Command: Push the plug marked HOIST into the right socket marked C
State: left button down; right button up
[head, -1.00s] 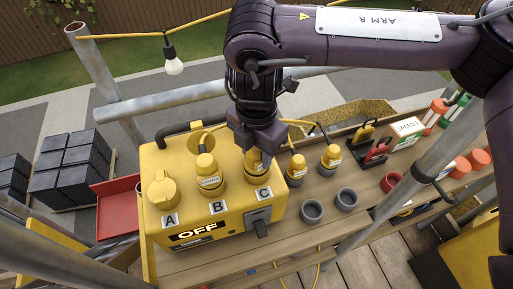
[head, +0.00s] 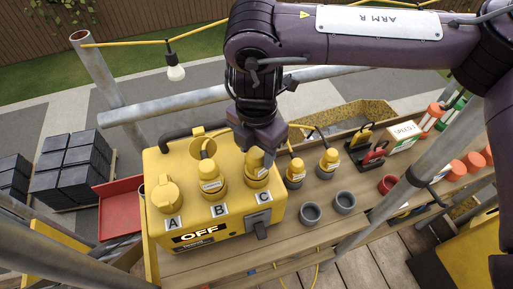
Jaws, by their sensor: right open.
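The yellow power box (head: 225,232) stands on the bench with sockets in a row marked A, B and C. A yellow plug (head: 257,170) sits upright at socket C (head: 257,197), at the right end; its label is too small to read. My right gripper (head: 258,150) is open just above and behind this plug, its fingers at the plug's top; I cannot tell if they touch it. Another labelled yellow plug (head: 210,180) sits at socket B. Socket A has a yellow cap (head: 165,193). My left gripper is not in view.
Two yellow plugs (head: 294,172) (head: 328,163) stand on the bench right of the box, with two grey cups (head: 311,213) (head: 345,202) before them. A dark lever (head: 259,223) is on the box front beside the OFF sign. Scaffold pipes (head: 385,207) cross nearby.

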jog(key=shift+r+p, duration=3.55)
jog(key=shift+r, duration=0.6)
jog(key=shift+f, duration=0.1)
